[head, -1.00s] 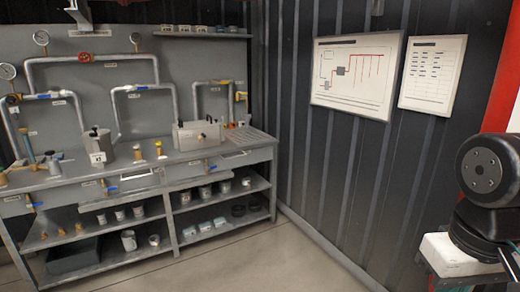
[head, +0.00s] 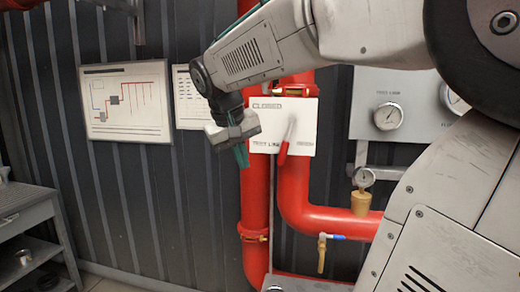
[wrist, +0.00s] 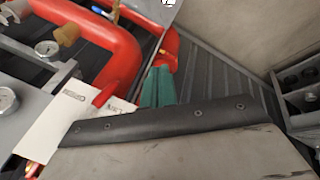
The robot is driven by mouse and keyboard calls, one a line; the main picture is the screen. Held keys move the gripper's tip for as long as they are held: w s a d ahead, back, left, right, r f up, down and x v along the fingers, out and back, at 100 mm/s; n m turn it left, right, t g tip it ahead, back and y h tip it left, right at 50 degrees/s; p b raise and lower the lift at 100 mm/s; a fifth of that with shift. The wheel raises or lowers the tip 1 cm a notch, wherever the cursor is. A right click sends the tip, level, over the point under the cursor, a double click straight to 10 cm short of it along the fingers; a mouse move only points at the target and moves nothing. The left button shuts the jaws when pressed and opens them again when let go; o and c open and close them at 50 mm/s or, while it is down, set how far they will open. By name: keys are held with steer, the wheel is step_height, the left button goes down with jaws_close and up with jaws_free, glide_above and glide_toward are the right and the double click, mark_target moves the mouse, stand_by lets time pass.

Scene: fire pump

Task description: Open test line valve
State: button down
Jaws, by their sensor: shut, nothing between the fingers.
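The test line valve shows in the head view as a white plate (head: 266,108) marked CLOSED and TEST LINE, mounted at the red pipes. Its red lever (head: 286,145) hangs steeply down over the right part of the plate, tilted slightly. My gripper (head: 241,157) is shut and empty, its green fingers pointing down, left of the lever and apart from it in the picture. In the wrist view the green fingers (wrist: 158,88) are together.
Thick red pipes (head: 255,215) run down and bend right below the plate. A grey gauge panel (head: 390,105) stands to the right, with a small gauge (head: 365,177) and a blue-handled tap (head: 323,245) below. A grey workbench (head: 35,220) is at the left.

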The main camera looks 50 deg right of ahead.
mark_target(286, 143)
steer(key=w+d+r+m+h, duration=0.2)
steer(key=w+d+r+h, duration=0.1)
steer(key=d+r, duration=0.4)
steer(key=s+d+x, duration=0.1)
steer(key=x, duration=1)
steer(key=shift+s+r, duration=0.25)
steer(key=shift+r, duration=0.15)
steer(key=shift+d, duration=0.1)
